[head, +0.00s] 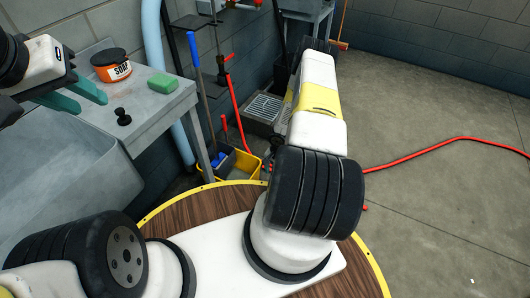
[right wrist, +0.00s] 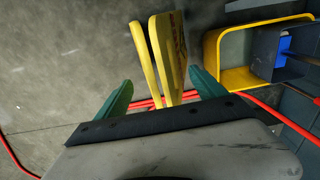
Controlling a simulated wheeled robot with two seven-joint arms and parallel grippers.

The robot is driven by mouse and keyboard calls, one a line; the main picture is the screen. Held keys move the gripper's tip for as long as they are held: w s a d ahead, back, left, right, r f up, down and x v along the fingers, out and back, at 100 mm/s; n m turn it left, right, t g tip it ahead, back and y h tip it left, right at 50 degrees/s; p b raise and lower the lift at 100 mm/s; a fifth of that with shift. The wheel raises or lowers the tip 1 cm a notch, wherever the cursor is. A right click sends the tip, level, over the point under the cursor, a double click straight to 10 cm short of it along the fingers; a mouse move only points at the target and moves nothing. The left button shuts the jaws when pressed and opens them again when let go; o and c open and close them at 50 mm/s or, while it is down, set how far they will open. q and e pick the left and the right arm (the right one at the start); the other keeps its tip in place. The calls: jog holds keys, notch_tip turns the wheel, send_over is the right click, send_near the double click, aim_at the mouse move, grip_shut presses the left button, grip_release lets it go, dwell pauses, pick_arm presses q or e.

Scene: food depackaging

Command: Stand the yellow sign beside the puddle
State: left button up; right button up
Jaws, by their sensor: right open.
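The yellow sign (right wrist: 169,55) shows in the right wrist view as two thin panels seen nearly edge-on, set close together at the top. My right gripper (right wrist: 161,80) is open, with one green finger on either side of the sign's near end. I cannot tell whether the fingers touch it. In the head view my right arm hides the right gripper and the sign. My left gripper (head: 80,93) is at the upper left of the head view, open and empty, beside the sink counter. I cannot make out the puddle in either view.
A yellow mop bucket (head: 249,166) stands by the counter, and it shows in the right wrist view (right wrist: 212,60) right of the sign. A red hose (head: 420,150) crosses the floor. Soap tub (head: 111,66) and green sponge (head: 162,85) sit on the counter. Floor at right is mostly clear.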

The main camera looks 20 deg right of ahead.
jog(key=w+d+r+n+t+h, duration=0.1)
jog(key=w+r, duration=0.2)
jog(key=r, duration=0.9)
jog(key=w+d+r+n+h, duration=0.1)
jog(key=w+r, duration=0.2)
jog(key=r, duration=0.9)
jog(key=s+a+r+n+t, duration=0.1)
jog(key=a+r, duration=0.1)
jog(key=r, duration=0.8)
jog(key=s+a+r+n+t, duration=0.1)
jog(key=a+r, duration=0.1)
jog(key=r, duration=0.9)
jog(key=s+a+r+n, duration=0.1)
jog(key=s+a+r, duration=0.15)
jog(key=r, duration=0.25)
jog(key=s+a+r+n+t+y, duration=0.1)
jog(key=s+a+r, duration=0.15)
jog(key=r, duration=0.25)
jog(key=s+a+r+n, duration=0.1)
jog(key=s+a+r, duration=0.1)
jog(key=s+r, duration=0.2)
jog(key=s+a+r+n+t+y, duration=0.1)
jog(key=s+a+r, duration=0.2)
jog(key=s, duration=0.3)
jog(key=s+a+r+n+t+y, duration=0.1)
jog(key=s+a+r+n+y, duration=0.1)
jog(key=s+a+r, duration=0.2)
jog(key=s+a, duration=0.1)
jog(key=s, duration=0.2)
jog(key=shift+n, duration=0.3)
